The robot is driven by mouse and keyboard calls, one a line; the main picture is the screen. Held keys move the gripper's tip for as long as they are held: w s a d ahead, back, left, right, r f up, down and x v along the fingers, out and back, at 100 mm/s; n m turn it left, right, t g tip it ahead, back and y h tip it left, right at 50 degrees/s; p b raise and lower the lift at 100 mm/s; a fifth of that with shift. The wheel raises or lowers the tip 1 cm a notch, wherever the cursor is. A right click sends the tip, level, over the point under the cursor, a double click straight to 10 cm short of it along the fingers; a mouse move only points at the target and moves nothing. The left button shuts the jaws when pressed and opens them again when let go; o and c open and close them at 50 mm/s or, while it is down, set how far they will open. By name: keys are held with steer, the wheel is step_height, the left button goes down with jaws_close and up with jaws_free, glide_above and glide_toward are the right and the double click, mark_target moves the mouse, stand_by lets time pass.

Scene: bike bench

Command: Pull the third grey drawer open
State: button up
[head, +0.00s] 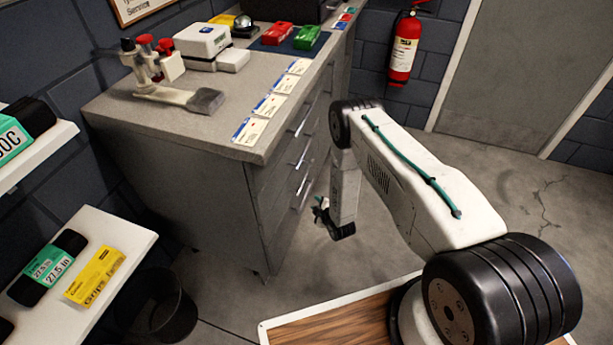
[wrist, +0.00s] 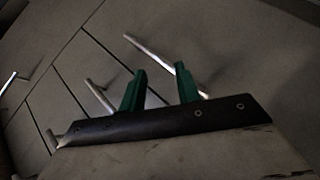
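The grey drawer cabinet (head: 180,165) stands left of centre in the head view, its drawer fronts facing right. Bar handles show one above another: a top handle (head: 302,120), a middle handle (head: 301,154) and a third, lower handle (head: 302,190). The drawers in view look closed. My gripper (head: 320,207) hangs low beside the fronts, right of the third handle. In the wrist view my green fingers (wrist: 161,75) are apart with nothing held between them. A bar handle (wrist: 150,52) passes beyond the right fingertip; another handle (wrist: 100,97) lies left of the left finger. Contact cannot be told.
The cabinet top holds a brush (head: 205,101), a white box (head: 203,45) and a row of cards (head: 270,105). A black bin (head: 160,310) stands at lower left, near a white shelf (head: 130,240). A fire extinguisher (head: 404,45) hangs behind. The floor right of the cabinet is mostly clear.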

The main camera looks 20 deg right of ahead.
mark_target(306, 175)
step_height(306, 175, up, 7)
steer(key=w+n+t, duration=0.1)
steer(key=n+t, duration=0.3)
steer(key=t, duration=0.3)
steer(key=shift+n+y, duration=0.3)
steer(key=shift+y, duration=0.2)
steer(key=w, duration=0.2)
steer(key=w+a+r, duration=0.1)
steer(key=w, duration=0.4)
steer(key=shift+w+a+r, duration=0.35)
steer(key=shift+w, duration=0.05)
jaws_close()
